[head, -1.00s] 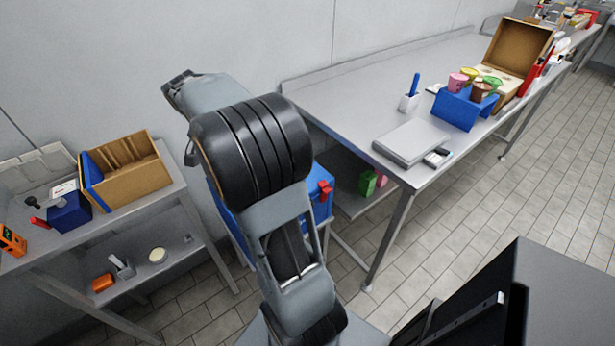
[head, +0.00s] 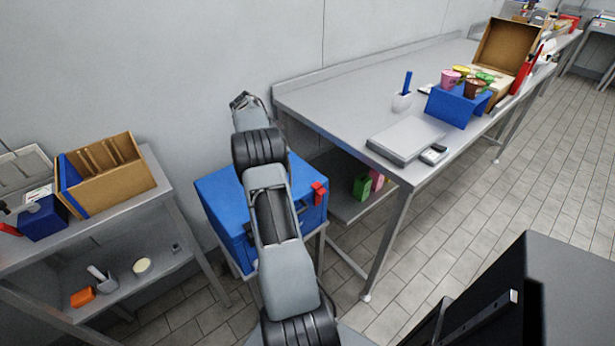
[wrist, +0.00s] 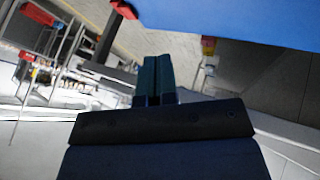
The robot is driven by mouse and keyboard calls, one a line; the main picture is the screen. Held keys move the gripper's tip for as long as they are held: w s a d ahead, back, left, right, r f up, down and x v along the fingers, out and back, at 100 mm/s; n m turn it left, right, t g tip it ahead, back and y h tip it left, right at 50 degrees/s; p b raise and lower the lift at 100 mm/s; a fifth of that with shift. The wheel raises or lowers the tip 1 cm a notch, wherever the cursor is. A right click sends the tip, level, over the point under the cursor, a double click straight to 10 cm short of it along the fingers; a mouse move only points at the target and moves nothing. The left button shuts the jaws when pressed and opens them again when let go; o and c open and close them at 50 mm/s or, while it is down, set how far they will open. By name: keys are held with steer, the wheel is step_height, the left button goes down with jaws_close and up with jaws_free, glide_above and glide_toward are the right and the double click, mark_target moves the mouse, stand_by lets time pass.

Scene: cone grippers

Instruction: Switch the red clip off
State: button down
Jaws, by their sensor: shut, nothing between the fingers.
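The red clip (head: 319,192) is on the upper right edge of a blue box (head: 312,217) in the head view. What looks like the same clip shows at the top of the wrist view (wrist: 124,9), at the edge of the blue box (wrist: 235,18). My gripper (wrist: 153,82) has its two teal fingers together with nothing between them, apart from the clip. In the head view my arm crosses in front of the box and hides part of it; its far end is behind the box near the wall, and the fingers cannot be made out there.
A steel table (head: 310,110) stands right of the box, with a grey case (head: 405,139) and a blue stand (head: 450,106) on it. A shelf unit (head: 130,207) with a cardboard box (head: 112,178) stands at the left. A black cabinet (head: 575,285) is at the front right.

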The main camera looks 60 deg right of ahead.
mark_target(314, 183)
steer(key=b+x, duration=0.1)
steer(key=x, duration=0.9)
steer(key=shift+s+f, duration=0.1)
steer(key=shift+s, duration=0.05)
steer(key=shift+s+a, duration=0.2)
steer(key=shift+s, duration=0.25)
steer(key=shift+s+a, duration=0.2)
steer(key=shift+s, duration=0.25)
steer(key=shift+s+a, duration=0.25)
steer(key=shift+s, duration=0.6)
steer(key=shift+a, duration=0.1)
